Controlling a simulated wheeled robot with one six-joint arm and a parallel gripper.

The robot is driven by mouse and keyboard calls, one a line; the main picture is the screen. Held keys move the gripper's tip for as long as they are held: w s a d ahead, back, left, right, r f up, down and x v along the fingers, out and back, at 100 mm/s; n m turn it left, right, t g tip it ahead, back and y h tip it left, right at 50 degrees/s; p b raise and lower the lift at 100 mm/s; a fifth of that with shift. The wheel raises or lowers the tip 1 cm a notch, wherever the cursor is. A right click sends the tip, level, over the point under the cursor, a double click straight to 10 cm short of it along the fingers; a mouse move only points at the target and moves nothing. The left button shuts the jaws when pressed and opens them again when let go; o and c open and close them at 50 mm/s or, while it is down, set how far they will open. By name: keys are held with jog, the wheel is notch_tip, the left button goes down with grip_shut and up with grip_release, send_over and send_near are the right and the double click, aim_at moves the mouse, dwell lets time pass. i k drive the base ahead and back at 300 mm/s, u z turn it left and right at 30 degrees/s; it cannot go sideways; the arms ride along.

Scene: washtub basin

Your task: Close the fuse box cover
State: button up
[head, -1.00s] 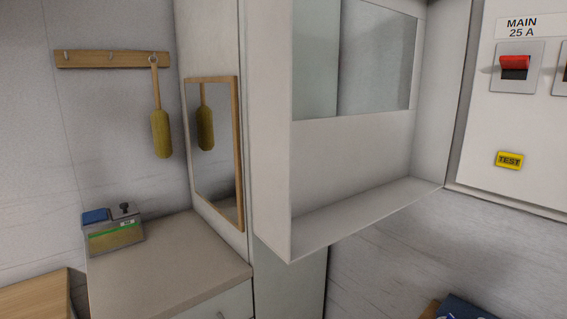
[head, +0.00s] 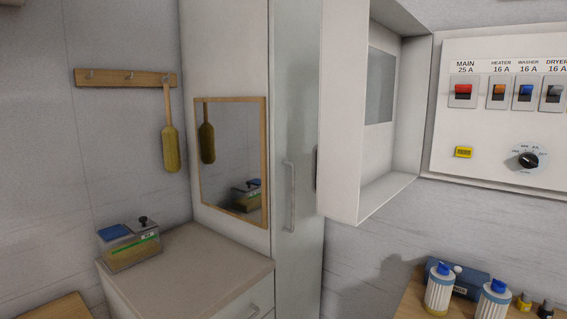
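The fuse box (head: 500,140) is a white panel on the wall at the right, cut off by the right edge. It carries a red MAIN 25 A switch (head: 463,92), an orange, a blue and a grey switch, a yellow TEST button (head: 463,152) and a dark dial (head: 528,160). Its cover (head: 341,120) is a deep white frame with a window (head: 380,86), swung wide open on the panel's left side. The cover's inside faces right, towards the panel. My gripper is not in view.
A tall cabinet (head: 297,150) with a long handle stands left of the cover. A low cabinet (head: 190,260) carries a small box with a blue top (head: 128,245). A wooden shelf (head: 415,302) with white bottles (head: 440,287) is below the panel.

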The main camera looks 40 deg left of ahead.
aim_at(359, 168)
jog(key=u, duration=1.4)
